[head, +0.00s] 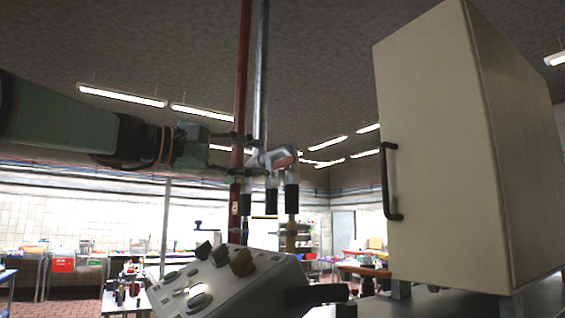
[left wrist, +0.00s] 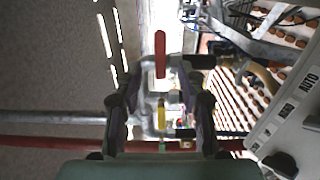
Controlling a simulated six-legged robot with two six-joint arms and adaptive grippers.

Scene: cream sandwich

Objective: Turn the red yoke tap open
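The red yoke tap's handle (head: 284,162) shows on a grey metal fitting (head: 265,160) with black-ended outlets, in front of vertical pipes in the head view. In the left wrist view the red handle (left wrist: 160,52) stands upright in the picture, centred and just beyond the fingertips. My left gripper (head: 246,155) comes in from the left, close to the fitting. In the left wrist view its two fingers (left wrist: 160,85) are spread apart, with nothing clasped between them. Whether a finger touches the fitting I cannot tell. My right gripper is in neither view.
A red pipe (head: 243,80) and a grey pipe (head: 262,60) run up behind the fitting. A control box (head: 225,290) with knobs stands below. A large cream cabinet (head: 435,150) with a black handle is at the right. Tables stand far behind.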

